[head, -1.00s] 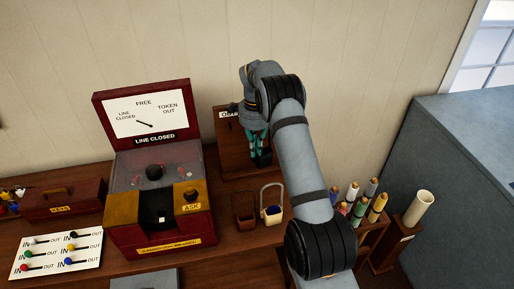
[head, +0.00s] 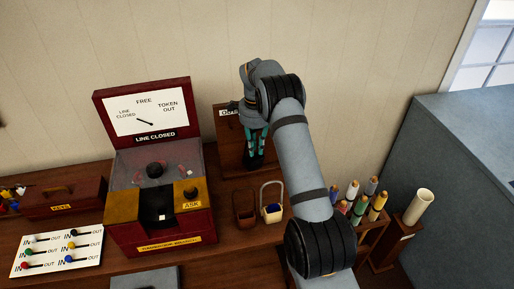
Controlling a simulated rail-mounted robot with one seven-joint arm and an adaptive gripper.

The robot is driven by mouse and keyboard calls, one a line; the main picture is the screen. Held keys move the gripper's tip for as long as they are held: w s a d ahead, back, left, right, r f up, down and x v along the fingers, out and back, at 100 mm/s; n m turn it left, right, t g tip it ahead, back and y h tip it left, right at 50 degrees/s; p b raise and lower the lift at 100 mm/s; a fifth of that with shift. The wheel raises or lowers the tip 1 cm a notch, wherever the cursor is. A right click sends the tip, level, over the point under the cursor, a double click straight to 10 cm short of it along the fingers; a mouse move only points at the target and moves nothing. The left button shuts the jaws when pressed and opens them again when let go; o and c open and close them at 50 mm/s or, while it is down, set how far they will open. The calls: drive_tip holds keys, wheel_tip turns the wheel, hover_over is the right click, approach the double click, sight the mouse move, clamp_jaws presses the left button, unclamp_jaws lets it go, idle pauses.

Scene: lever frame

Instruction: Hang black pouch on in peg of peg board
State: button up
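My gripper (head: 255,147), with teal fingers, points down in front of an upright wooden board (head: 229,138) at the back wall. The board bears a white label, partly hidden by my arm. A small dark shape (head: 256,161) shows at the fingertips; it may be the black pouch, but I cannot tell whether it is held or hangs on the board. No peg on this board shows clearly. A white panel (head: 58,252) marked IN and OUT, with several coloured knobs, lies at the front left.
A brown pouch-like holder (head: 245,208) and a cream and blue one with a hoop (head: 272,205) stand below the board. A red instrument (head: 160,225) is at left. A rack of coloured rolls (head: 372,235) and a cream tube (head: 417,207) stand at right.

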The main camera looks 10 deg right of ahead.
drive_tip(key=shift+o, duration=1.2)
drive_tip(key=shift+w+d, duration=0.1)
drive_tip(key=shift+w, duration=0.3)
wheel_tip(320, 180, up, 12)
drive_tip(key=s, duration=0.1)
wheel_tip(320, 180, down, 10)
drive_tip(key=w, duration=0.2)
drive_tip(key=shift+f, duration=0.25)
